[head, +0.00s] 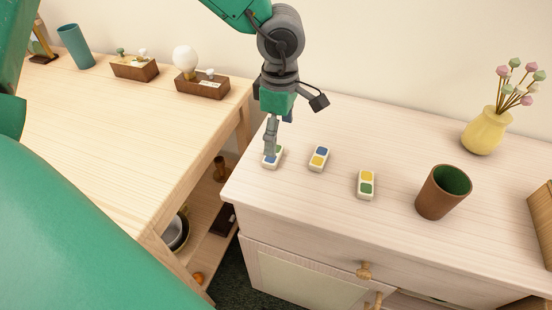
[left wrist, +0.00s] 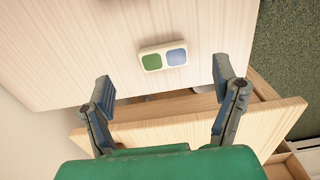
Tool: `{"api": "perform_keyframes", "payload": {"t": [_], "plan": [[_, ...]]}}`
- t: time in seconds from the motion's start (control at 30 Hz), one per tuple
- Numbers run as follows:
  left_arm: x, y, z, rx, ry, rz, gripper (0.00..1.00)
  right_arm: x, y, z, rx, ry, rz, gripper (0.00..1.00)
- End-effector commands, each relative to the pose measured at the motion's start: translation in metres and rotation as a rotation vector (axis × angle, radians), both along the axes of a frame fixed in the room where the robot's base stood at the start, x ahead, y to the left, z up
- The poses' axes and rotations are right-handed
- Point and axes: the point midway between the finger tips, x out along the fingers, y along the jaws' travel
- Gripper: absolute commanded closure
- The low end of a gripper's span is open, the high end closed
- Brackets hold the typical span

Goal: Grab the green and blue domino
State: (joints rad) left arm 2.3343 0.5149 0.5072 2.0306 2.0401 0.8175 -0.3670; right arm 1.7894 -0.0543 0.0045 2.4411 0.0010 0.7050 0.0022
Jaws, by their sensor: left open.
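The green and blue domino (head: 279,151) is a small white block with a green half and a blue half, lying near the left end of the light wooden cabinet top. It also shows in the left wrist view (left wrist: 164,57), green at left and blue at right. My left gripper (head: 271,148) is just above it and partly hides it in the head view. In the left wrist view, the left gripper (left wrist: 163,74) has its fingers wide apart, one to each side of the domino, with nothing between them. My right gripper is not in view.
A blue and yellow domino (head: 319,158) and a yellow and green domino (head: 366,184) lie to the right. Further right stand a brown cup (head: 440,200) and a yellow vase (head: 484,131). A wooden table (head: 110,130) is at left. The cabinet top (head: 330,210) is otherwise mostly clear.

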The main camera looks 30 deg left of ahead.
Motion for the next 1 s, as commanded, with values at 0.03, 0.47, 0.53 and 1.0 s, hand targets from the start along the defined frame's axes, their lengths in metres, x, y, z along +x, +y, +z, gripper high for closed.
{"api": "perform_keyframes", "payload": {"t": [0.03,0.47,0.53,1.0], "plan": [[0.0,0.001,-0.007,-0.001,0.001,0.001,0.19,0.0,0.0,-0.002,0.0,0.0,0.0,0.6],[-0.004,0.001,-0.056,0.0,0.002,0.0,0.19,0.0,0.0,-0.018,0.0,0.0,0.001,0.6],[-0.004,0.0,-0.062,0.001,0.001,0.0,0.19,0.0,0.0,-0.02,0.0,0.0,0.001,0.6],[-0.004,0.001,-0.065,-0.004,-0.001,0.0,0.64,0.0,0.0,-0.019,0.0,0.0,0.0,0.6]]}}
